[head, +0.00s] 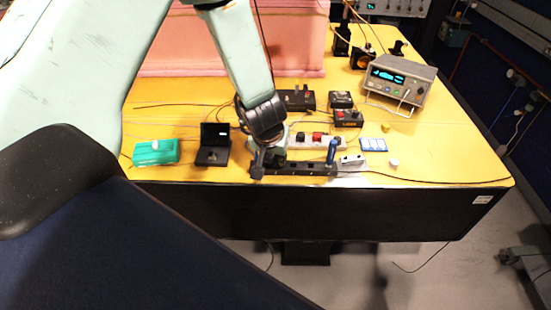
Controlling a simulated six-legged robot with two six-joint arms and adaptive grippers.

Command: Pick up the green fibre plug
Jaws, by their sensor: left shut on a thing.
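My left gripper (268,161) reaches down from above to the left end of a black rack (305,168) near the front edge of the yellow table. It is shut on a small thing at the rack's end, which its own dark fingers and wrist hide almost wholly. I take this to be the green fibre plug, but its colour and shape do not show, and I cannot tell whether it is clear of the rack. No green plug shows elsewhere on the table. My right gripper is not in view.
A blue-handled tool (331,152) stands at the rack's right end. A power strip (318,142) lies behind. A teal box (155,152) and an open black case (213,145) stand left. An instrument (399,80) stands back right. Cables cross the table (440,145).

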